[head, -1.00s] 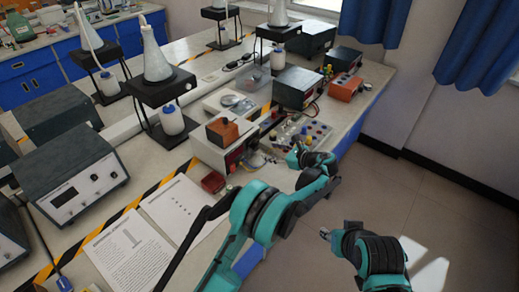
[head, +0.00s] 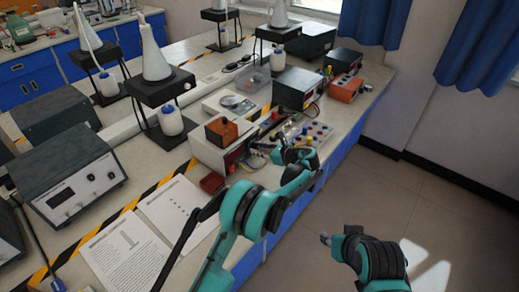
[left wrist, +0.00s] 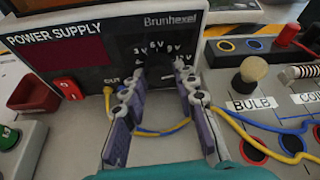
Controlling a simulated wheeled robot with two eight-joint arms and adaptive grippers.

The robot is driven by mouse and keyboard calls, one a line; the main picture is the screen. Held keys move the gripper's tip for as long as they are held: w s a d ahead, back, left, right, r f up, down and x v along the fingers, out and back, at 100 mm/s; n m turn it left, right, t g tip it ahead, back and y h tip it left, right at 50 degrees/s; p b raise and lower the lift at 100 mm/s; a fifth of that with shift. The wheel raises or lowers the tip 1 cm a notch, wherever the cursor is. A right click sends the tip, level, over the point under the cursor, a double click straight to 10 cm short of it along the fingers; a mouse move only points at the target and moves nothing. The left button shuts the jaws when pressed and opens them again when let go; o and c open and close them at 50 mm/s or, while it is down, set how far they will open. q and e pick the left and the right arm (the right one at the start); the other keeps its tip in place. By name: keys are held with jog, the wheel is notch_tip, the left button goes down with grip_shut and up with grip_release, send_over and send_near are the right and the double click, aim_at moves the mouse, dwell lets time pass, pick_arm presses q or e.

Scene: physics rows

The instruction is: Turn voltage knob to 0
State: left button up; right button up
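The power supply (left wrist: 75,38) has a black front panel with a dark display and a red switch (left wrist: 68,88). Its dark voltage knob (left wrist: 160,72) sits below an arc of voltage labels, partly hidden by my fingers; its pointer direction cannot be read. My left gripper (left wrist: 160,100) is open, with one finger on each side of the knob's area; contact is not clear. In the head view the white power supply (head: 205,153) stands on the bench, with my left gripper (head: 264,152) at its front. My right gripper (head: 325,238) is away from the bench; its finger opening is unclear.
A circuit board with a bulb (left wrist: 250,72) and coil stands right of the supply. Yellow and blue wires (left wrist: 160,131) run below the knob. A small red tray (head: 212,182) and paper sheets (head: 125,250) lie on the bench. The floor at right is clear.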

pick_arm(q)
grip_shut()
jog(key=n+t+b, duration=0.1)
jog(key=n, duration=0.1)
jog(key=shift+a+n+h, duration=0.1)
jog(key=shift+n+h, duration=0.2)
jog(key=shift+h, duration=0.1)
jog(key=shift+s+n+t+b, duration=0.1)
jog(key=shift+n+t+b, duration=0.4)
jog(key=shift+n+t, duration=0.45)
